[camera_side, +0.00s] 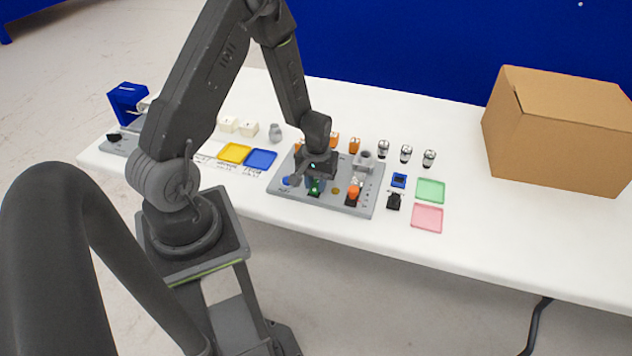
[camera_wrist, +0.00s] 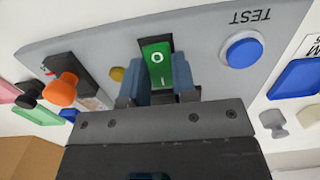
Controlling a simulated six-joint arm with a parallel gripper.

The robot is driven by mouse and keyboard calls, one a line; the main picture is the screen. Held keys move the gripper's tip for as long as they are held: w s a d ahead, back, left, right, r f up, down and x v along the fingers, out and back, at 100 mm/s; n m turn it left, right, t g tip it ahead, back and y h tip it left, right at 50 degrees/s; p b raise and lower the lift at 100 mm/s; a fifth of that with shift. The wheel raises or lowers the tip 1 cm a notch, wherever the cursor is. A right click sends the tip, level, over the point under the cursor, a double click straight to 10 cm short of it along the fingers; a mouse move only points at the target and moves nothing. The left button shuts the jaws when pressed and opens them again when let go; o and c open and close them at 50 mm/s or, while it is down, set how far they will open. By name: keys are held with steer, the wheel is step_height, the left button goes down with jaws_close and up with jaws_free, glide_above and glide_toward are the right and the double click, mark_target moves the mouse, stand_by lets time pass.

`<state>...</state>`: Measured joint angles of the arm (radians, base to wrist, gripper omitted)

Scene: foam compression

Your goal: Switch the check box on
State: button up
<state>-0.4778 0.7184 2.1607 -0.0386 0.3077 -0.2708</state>
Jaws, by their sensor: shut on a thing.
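The check box is a grey panel (camera_side: 335,203) lying on the white table; its face with "TEST" lettering fills much of the wrist view (camera_wrist: 205,32). It carries a green rocker switch (camera_wrist: 155,57) marked O and I, in a black frame. The switch also shows small in the side view (camera_side: 315,188). My gripper (camera_wrist: 160,82) is down at the panel, its blue-grey fingers closed on either side of the switch. The switch's lower end is partly hidden by the gripper. The side view shows my gripper (camera_side: 315,178) above the panel's front part.
A round blue button (camera_wrist: 243,50) and an orange knob (camera_wrist: 62,90) flank the switch. Orange blocks (camera_side: 355,145) and several small cylinders (camera_side: 406,153) stand behind. Coloured trays lie left (camera_side: 261,159) and right (camera_side: 427,217). A cardboard box (camera_side: 560,125) stands far right.

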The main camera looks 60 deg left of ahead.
stand_by(0.4)
steer(key=o, duration=0.9)
steer(key=r, duration=0.9)
steer(key=w+a+r, duration=0.1)
steer(key=r, duration=0.3)
steer(key=shift+r, duration=0.4)
